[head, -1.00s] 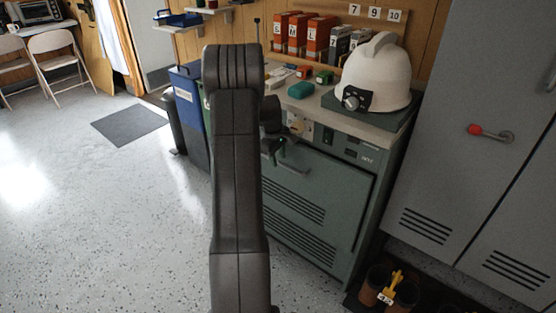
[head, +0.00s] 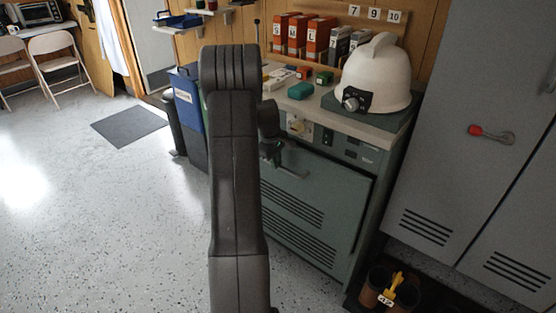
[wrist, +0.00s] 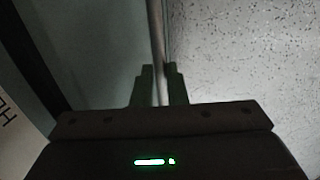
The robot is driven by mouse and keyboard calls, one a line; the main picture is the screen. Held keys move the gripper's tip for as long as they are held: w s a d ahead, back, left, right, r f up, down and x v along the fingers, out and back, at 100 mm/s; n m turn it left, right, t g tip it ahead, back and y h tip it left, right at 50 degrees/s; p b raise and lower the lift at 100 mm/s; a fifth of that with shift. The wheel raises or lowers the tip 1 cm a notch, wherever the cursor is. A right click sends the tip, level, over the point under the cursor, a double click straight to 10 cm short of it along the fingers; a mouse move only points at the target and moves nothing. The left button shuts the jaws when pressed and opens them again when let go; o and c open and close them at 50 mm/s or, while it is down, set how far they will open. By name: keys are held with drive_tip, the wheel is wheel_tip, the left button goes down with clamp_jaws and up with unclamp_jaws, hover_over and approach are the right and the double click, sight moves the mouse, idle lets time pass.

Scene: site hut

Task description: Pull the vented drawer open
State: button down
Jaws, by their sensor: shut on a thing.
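The vented drawer (head: 325,205) is the grey-green front of the cabinet under the counter, with rows of dark slots low on its face. A dark line runs along its right edge; I cannot tell how far out it stands. Its bar handle (head: 293,172) runs across the upper part. My gripper (head: 274,155) is at the handle's left part, partly hidden behind my arm. In the wrist view, my gripper (wrist: 159,80) is shut on the bar handle (wrist: 156,35), with the drawer front (wrist: 95,50) to the left and speckled floor to the right.
A white helmet-shaped object (head: 375,75) stands on the counter (head: 365,128) above the drawer. A blue bin (head: 188,100) is at the left.

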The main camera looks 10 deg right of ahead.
drive_tip(key=s+a+b, duration=0.1)
drive_tip(key=s+a, duration=1)
drive_tip(key=a, duration=0.3)
drive_tip(key=s+a+b, duration=0.2)
drive_tip(key=s+a, duration=0.9)
drive_tip(key=a, duration=0.3)
drive_tip(key=shift+b, duration=0.3)
drive_tip(key=shift+a, duration=0.1)
drive_tip(key=c, duration=1.5)
unclamp_jaws()
drive_tip(key=shift+o, duration=0.2)
drive_tip(key=shift+r, duration=0.1)
wheel_tip(320, 180, up, 13)
drive_tip(key=s+a+p, duration=0.1)
drive_tip(key=a+p, duration=0.1)
drive_tip(key=p, duration=0.2)
drive_tip(key=shift+s+r, duration=0.2)
drive_tip(key=shift+s, duration=0.1)
drive_tip(key=shift+f, duration=0.1)
wheel_tip(320, 180, down, 13)
drive_tip(key=w+d+b, duration=0.2)
drive_tip(key=b, duration=0.2)
drive_tip(key=shift+d+f, duration=0.2)
drive_tip(key=shift+d, duration=0.05)
